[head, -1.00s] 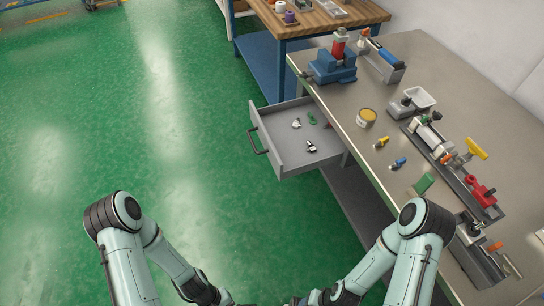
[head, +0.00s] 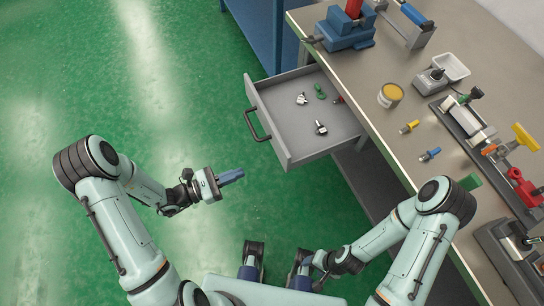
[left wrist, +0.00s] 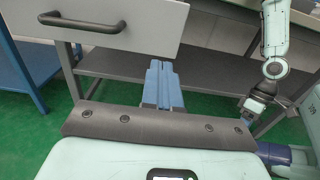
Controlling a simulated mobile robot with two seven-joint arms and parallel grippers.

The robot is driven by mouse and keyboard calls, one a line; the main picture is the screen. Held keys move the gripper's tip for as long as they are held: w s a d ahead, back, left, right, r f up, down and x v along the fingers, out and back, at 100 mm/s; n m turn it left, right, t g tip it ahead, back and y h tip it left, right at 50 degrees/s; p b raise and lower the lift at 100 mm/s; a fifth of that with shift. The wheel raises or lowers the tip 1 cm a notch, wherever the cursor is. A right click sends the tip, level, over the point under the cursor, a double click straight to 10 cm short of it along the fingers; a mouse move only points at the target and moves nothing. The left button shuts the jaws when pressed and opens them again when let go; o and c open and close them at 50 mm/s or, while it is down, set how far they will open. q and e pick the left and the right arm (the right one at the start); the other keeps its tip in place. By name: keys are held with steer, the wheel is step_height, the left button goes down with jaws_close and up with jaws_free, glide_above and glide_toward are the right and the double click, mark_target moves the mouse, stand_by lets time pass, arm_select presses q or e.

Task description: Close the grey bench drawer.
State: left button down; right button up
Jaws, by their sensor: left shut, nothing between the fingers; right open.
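The grey bench drawer (head: 268,125) stands pulled out from the left side of the bench, with its dark bar handle (head: 256,125) facing left. In the left wrist view its front panel (left wrist: 142,22) and handle (left wrist: 85,24) fill the upper left. My left gripper (head: 232,177) is shut and empty, below and left of the drawer front in the head view, apart from it. Its blue fingers (left wrist: 161,85) point towards the underside of the front panel in the wrist view. My right gripper (head: 302,272) is low at the bottom centre, open, partly hidden by its own arm.
Small metal parts (head: 320,128) and a green piece (head: 320,92) lie in the drawer. The bench top (head: 375,75) carries a blue vise (head: 345,32), a yellow-topped tin (head: 390,95) and tools. A blue bench (head: 262,30) stands behind. Green floor left of the drawer is clear.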

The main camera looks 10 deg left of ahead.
mark_target(281, 157)
arm_select(q)
steer(key=x, duration=1.1)
steer(key=shift+w+d, duration=0.25)
arm_select(e)
steer(key=shift+r, duration=0.1)
arm_select(q)
steer(key=shift+d, duration=0.1)
